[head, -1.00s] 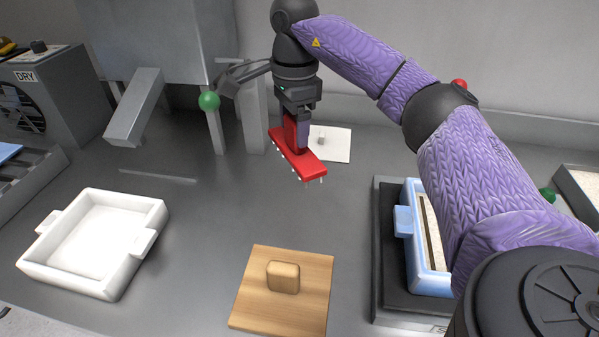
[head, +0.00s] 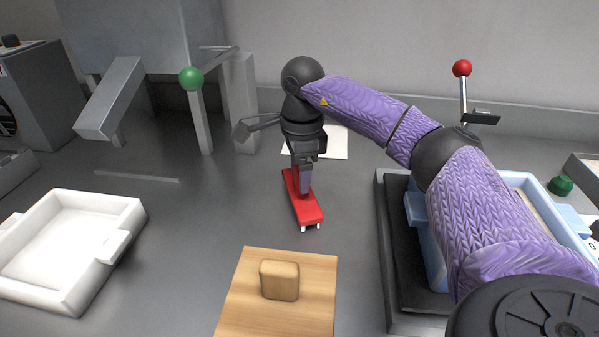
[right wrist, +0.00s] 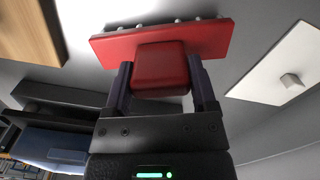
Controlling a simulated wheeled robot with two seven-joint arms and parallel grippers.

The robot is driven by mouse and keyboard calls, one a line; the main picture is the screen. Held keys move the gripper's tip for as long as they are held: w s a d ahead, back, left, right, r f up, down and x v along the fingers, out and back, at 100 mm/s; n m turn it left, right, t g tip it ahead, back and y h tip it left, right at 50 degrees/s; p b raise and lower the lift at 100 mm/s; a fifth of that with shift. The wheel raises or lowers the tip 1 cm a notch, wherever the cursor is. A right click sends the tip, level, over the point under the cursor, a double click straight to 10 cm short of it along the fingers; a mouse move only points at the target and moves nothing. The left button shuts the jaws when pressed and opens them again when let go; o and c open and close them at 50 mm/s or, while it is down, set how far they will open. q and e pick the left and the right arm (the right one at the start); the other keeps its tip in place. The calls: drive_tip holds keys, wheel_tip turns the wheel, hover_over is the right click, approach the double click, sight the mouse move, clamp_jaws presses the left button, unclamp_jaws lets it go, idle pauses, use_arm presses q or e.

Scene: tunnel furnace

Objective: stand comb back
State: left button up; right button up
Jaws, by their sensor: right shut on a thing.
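The red comb (head: 308,211) has a flat red bar with short pale teeth underneath and a red block handle. My right gripper (head: 304,188) is shut on the handle from above. The comb is upright with its teeth pointing down, at or just above the grey table; I cannot tell if they touch. In the right wrist view the comb (right wrist: 205,40) shows with its handle between the two fingers of the gripper (right wrist: 162,80). My left gripper is not in view.
A wooden board (head: 240,300) with a wooden block (head: 279,280) lies in front. A white plate (head: 333,143) lies behind the arm. A white tray (head: 125,218) stands left, a blue mould (head: 415,209) right. Table around the comb is clear.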

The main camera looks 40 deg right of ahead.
drive_tip(key=shift+f, duration=0.1)
drive_tip(key=o, duration=1.1)
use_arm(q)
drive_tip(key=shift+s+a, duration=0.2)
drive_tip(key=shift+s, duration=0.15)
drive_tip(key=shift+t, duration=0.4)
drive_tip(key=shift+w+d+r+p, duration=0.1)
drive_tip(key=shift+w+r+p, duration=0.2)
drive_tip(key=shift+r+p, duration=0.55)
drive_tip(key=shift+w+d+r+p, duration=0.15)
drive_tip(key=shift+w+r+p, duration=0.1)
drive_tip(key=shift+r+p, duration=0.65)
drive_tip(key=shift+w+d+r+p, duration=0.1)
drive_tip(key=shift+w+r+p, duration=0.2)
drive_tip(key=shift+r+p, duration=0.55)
use_arm(e)
drive_tip(key=shift+d+r, duration=0.1)
drive_tip(key=shift+r, duration=6.1)
